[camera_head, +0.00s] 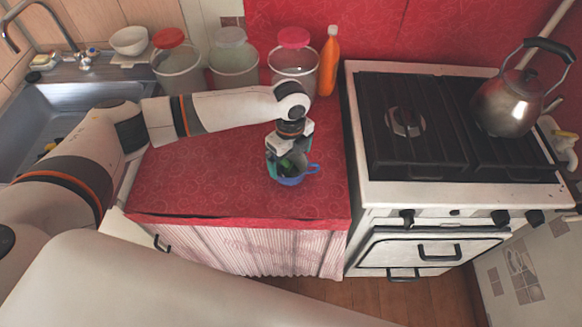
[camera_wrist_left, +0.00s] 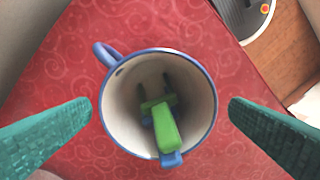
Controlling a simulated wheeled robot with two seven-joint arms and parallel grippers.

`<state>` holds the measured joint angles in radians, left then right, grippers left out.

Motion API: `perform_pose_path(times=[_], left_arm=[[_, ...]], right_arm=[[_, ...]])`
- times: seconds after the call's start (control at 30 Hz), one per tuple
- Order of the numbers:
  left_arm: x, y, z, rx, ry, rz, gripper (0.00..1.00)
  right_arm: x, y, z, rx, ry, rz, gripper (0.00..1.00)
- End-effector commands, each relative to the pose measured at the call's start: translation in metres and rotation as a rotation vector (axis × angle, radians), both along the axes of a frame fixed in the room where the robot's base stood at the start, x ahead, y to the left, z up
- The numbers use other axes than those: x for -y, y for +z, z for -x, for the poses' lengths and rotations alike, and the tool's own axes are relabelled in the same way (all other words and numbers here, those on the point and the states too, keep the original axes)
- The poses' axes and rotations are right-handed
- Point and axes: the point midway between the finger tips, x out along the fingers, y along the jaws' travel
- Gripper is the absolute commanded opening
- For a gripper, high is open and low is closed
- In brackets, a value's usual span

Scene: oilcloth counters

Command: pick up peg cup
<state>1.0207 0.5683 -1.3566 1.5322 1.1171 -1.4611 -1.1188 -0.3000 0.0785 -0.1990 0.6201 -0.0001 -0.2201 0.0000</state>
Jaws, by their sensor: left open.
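The peg cup (camera_head: 289,180) is a blue-rimmed cup with a handle, standing on the red counter. In the left wrist view I look down into the cup (camera_wrist_left: 120,100), with its handle at the upper left. A green peg with a blue end (camera_wrist_left: 166,128) lies inside, along with dark pieces. My left gripper (camera_head: 286,164) is above the cup, pointing down. Its two green fingers (camera_wrist_left: 164,118) are open, one on each side of the cup, with a gap to the rim in that view. My right gripper is not in view.
The red patterned counter (camera_head: 200,185) is clear around the cup. Lidded jars (camera_head: 294,68) and an orange bottle (camera_head: 328,62) stand at the back. A stove (camera_head: 440,188) with a kettle (camera_head: 508,103) is at the right, a sink (camera_head: 75,108) at the left.

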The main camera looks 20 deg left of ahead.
Motion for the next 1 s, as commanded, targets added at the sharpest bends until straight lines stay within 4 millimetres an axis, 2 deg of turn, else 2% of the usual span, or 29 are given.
perform_pose_path(times=[0.17, 0.4, 0.5, 0.77, 1.0], left_arm=[[0.0, -0.012, 0.0, 0.0, 0.0, -0.001, 1.0], [-0.001, -0.047, -0.002, -0.001, 0.0, 0.0, 1.0], [-0.001, -0.056, -0.002, 0.0, -0.001, 0.0, 1.0], [-0.001, -0.058, -0.002, 0.001, -0.001, 0.0, 1.0], [-0.001, -0.058, -0.003, 0.001, 0.0, 0.0, 0.61]], right_arm=[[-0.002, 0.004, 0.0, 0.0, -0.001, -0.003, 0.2], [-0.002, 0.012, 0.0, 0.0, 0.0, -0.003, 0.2], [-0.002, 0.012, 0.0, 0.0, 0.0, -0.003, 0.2], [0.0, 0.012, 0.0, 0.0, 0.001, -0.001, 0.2], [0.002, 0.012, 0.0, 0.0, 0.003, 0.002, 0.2]])
